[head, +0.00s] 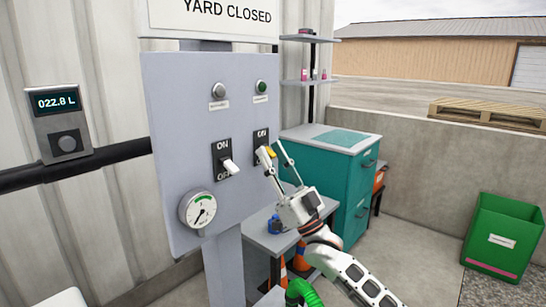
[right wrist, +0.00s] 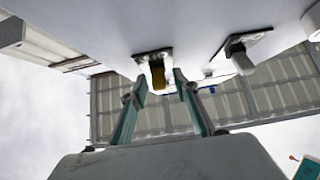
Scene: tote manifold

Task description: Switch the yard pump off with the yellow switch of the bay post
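The bay post (head: 180,120) carries a grey panel with two ON/OFF switches. The yellow switch (head: 271,151) is the right one; the gripper partly covers its plate and hides its lower label. The right wrist view also shows the yellow switch (right wrist: 157,74). The white switch (head: 229,167) to its left has its lever tilted down over the OFF label. My right gripper (head: 273,149) is open and empty. Its fingers are on either side of the yellow lever, near its end; contact cannot be told. My left gripper is not in view.
Above the switches are a grey lamp (head: 219,91) and a green lamp (head: 261,87). A gauge (head: 197,210) sits below left. A meter (head: 58,123) on the left reads 022.8 L. A teal cabinet (head: 320,165) and a low table (head: 262,232) stand behind my right arm.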

